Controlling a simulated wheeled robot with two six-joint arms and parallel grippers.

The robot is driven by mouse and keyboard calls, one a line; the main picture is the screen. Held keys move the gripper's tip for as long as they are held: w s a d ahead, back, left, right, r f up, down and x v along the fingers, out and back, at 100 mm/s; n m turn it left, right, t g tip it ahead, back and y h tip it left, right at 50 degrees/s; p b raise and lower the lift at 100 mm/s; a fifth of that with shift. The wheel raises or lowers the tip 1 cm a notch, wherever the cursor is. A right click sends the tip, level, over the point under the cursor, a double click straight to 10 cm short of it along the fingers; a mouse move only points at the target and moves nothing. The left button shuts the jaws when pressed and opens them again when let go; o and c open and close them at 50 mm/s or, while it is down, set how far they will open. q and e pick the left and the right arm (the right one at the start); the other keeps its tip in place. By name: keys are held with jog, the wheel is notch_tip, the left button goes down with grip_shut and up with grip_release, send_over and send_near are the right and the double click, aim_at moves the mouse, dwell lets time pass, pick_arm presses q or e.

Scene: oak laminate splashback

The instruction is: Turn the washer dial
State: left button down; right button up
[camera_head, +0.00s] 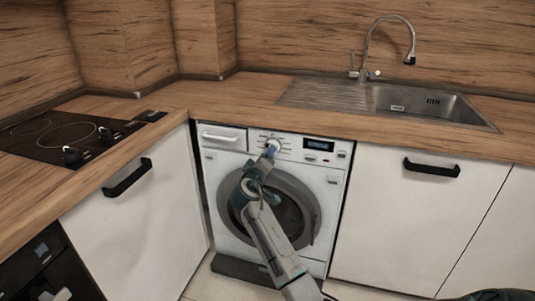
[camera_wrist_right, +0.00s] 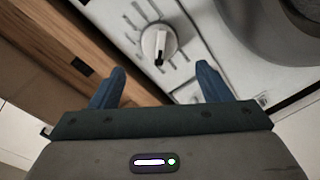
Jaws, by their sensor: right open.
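The washer (camera_head: 325,180) is a white front-loader under the wooden counter, with a round grey door. Its dial (camera_wrist_right: 158,42) is a round white knob with a dark mark, ringed by printed lines on the control panel. In the head view the dial (camera_head: 274,143) is partly hidden by my right gripper (camera_head: 267,153), which reaches up to the panel from below. In the right wrist view my right gripper (camera_wrist_right: 160,76) is open, with the dial just beyond and between its two blue fingertips. I see no contact with the dial. My left gripper is not in view.
The washer's display (camera_head: 318,145) is right of the dial and its drawer (camera_head: 221,137) is left. The counter edge (camera_head: 230,122) runs just above the panel. A hob (camera_head: 70,140) lies left and a sink (camera_head: 430,103) right. White cabinets flank the washer.

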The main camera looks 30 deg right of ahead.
jog(key=shift+v, duration=1.45)
